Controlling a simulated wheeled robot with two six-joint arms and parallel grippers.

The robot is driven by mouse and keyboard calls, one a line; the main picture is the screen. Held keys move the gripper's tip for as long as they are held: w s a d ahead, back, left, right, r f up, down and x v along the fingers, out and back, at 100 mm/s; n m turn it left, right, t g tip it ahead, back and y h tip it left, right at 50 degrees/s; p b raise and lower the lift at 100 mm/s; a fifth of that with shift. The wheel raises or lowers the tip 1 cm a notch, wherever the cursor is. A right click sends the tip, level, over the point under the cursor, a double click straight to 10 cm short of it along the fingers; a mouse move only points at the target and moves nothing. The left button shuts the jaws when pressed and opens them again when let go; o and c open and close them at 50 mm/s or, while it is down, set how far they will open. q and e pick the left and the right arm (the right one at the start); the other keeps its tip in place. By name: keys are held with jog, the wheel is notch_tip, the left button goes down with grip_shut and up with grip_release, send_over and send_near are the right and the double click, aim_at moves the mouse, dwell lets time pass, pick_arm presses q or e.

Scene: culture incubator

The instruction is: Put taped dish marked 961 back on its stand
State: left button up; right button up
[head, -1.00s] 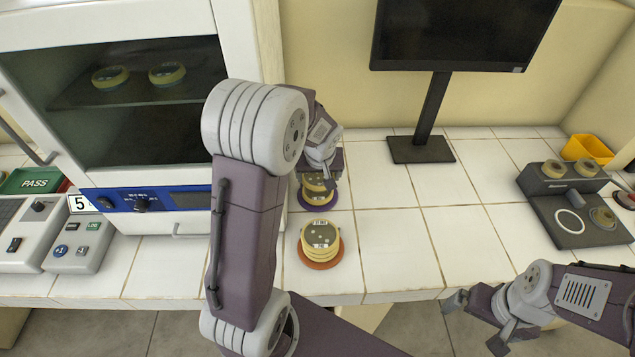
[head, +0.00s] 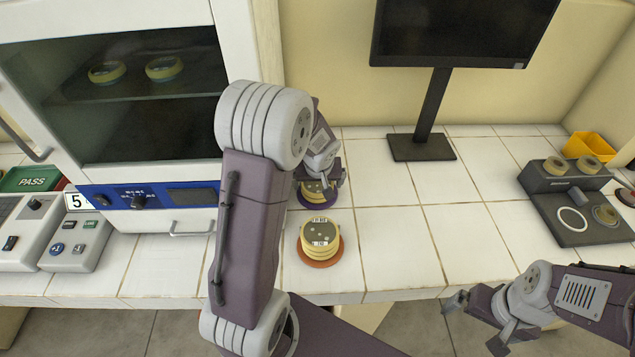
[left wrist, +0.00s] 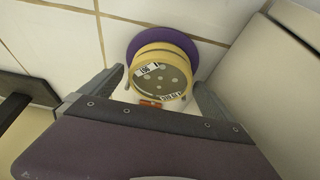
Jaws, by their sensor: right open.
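The taped dish (left wrist: 162,76) has a yellow rim, a dark spotted top and white labels; one label seems to read 961, seen turned around. It is at the purple stand (left wrist: 205,54), which also shows in the head view (head: 304,199). Another yellow rim shows just beneath it, and whether they touch is unclear. My left gripper (left wrist: 160,88) has a finger close against each side of the dish and seems shut on it. In the head view my left arm partly hides this dish. My right gripper (head: 477,322) is open and empty, in front of the bench edge.
An orange stand (head: 319,262) with stacked taped dishes (head: 320,236) is in front of the purple one. The incubator (head: 150,100) stands to the left, a monitor (head: 423,148) behind, and a dark device (head: 570,215) at right. The tiles between are clear.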

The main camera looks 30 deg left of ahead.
pick_arm(q)
jog(key=shift+r+p, duration=0.3)
jog(key=shift+r, duration=0.1)
jog(key=p+v, duration=0.1)
jog(key=v, duration=1)
jog(key=shift+r, duration=0.25)
pick_arm(e)
notch_tip(320, 180, up, 2)
pick_arm(q)
jog(key=shift+s+d, duration=0.1)
jog(key=shift+s, duration=0.1)
